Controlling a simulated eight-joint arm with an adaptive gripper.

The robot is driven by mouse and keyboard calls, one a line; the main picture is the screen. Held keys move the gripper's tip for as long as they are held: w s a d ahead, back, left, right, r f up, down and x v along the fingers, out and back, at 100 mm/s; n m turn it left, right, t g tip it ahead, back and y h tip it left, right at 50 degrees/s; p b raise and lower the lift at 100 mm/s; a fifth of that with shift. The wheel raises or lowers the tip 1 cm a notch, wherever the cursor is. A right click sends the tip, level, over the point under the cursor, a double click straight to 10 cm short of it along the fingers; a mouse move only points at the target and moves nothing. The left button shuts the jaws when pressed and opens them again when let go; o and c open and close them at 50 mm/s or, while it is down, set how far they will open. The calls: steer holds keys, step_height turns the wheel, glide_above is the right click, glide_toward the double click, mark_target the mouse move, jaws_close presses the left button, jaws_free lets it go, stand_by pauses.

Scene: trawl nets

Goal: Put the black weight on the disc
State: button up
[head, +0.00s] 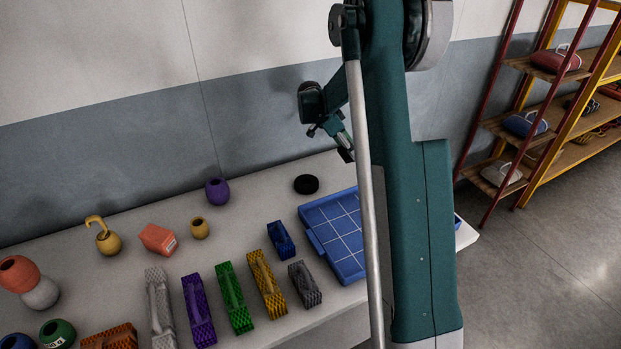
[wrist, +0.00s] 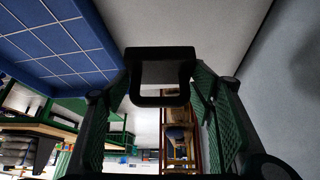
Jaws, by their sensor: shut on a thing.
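My gripper (head: 344,146) is above the table, to the right of and higher than the disc in the picture. In the wrist view my gripper (wrist: 163,100) is shut on the black weight (wrist: 160,53), which looks like a dark squarish frame between the green fingers. In the head view the weight is small and dark at the fingertips, partly hidden by my arm. I cannot make out the disc in the wrist view.
A blue gridded tray (head: 313,231) lies right of the disc, partly behind my arm. Several coloured ridged blocks stand in front. A purple pot (head: 217,191), a yellow pot (head: 200,228) and an orange block (head: 158,239) stand to the left. Table around the disc is clear.

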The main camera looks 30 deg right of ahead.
step_height(320, 180, up, 3)
steer(key=n+p, duration=0.1)
steer(key=p, duration=0.3)
glide_above(313, 180)
steer(key=a, duration=0.1)
steer(key=shift+w+a+f+t+p, duration=0.1)
steer(key=shift+a+t+p, duration=0.1)
steer(key=shift+a, duration=0.3)
steer(key=shift+w+a+t+p, duration=0.1)
steer(key=shift+a+t, duration=0.1)
steer(key=shift+a, duration=0.25)
steer(key=shift+f+b, duration=0.45)
steer(key=shift+f, duration=2.7)
steer(key=shift+f+b, duration=0.3)
steer(key=shift+f, duration=1.55)
steer(key=shift+f, duration=0.1)
